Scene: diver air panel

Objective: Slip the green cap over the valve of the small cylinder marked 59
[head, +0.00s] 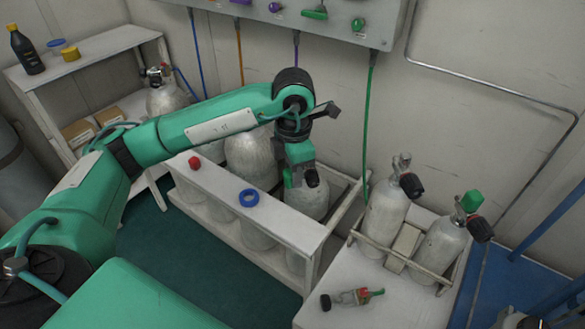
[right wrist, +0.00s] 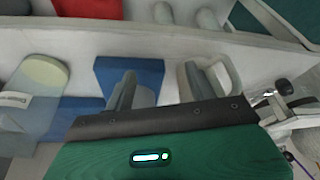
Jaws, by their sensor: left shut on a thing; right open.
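A green cap (head: 471,201) sits on top of the right one of two small silver cylinders (head: 437,246), beside its black knob. The other small cylinder (head: 384,217) stands to its left with a bare metal valve (head: 402,163) and a black knob. I cannot read a 59 on either one. My left gripper (head: 303,184) points down over a large silver cylinder (head: 308,201) in the long rack. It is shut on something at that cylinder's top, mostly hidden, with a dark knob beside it. My right gripper (right wrist: 163,85) is open and empty in the right wrist view.
A valve fitting (head: 352,297) lies on the white bench (head: 338,273). Hoses hang from the wall panel (head: 290,20), a green one near my left gripper.

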